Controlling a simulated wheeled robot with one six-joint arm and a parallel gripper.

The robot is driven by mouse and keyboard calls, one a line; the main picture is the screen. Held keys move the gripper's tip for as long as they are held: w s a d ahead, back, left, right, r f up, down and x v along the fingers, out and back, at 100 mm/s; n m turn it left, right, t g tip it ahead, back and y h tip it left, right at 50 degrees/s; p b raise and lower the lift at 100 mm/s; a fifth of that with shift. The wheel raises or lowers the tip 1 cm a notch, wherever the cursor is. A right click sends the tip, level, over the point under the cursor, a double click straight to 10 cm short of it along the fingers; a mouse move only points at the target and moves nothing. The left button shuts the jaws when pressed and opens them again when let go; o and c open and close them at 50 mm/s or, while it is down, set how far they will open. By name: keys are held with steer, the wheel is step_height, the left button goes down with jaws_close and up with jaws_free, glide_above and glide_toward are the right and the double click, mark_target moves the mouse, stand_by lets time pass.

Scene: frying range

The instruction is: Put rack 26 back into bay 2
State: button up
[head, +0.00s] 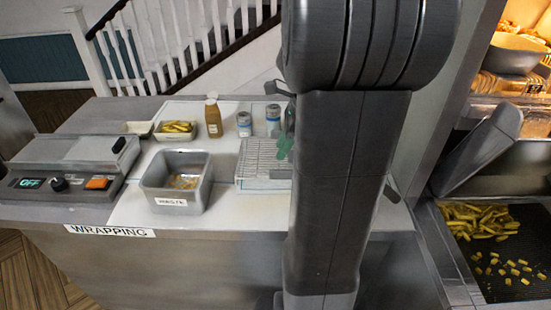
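A pale wire-grid or slotted rack (262,160) stands on the white board of the wrapping counter, its right end hidden behind my arm. I cannot read a number on it, so I cannot tell whether it is rack 26. A green piece (284,147) shows over its right part at the arm's edge, with dark parts above it. These may belong to my gripper, but most of that area is hidden behind my arm. Whether the gripper is open, shut or holding anything does not show. No bay marked 2 can be made out.
A grey bin (174,196) with a label, a tray of chips (176,130), a brown bottle (213,116) and two small jars stand on the counter. A wrapping machine (72,165) is at left. Chips lie in a fryer-side tray (510,235) at right.

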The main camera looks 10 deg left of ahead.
steer(key=v, duration=0.4)
steer(key=shift+o, duration=0.4)
steer(key=shift+d+r, duration=0.1)
steer(key=shift+r, duration=0.1)
steer(key=g+y, duration=0.2)
steer(key=y, duration=0.6)
glide_toward(276, 170)
steer(key=shift+y, duration=0.3)
steer(key=x, duration=0.6)
steer(key=p+x, duration=0.1)
steer(key=x, duration=0.2)
steer(key=shift+f, duration=0.45)
jaws_close()
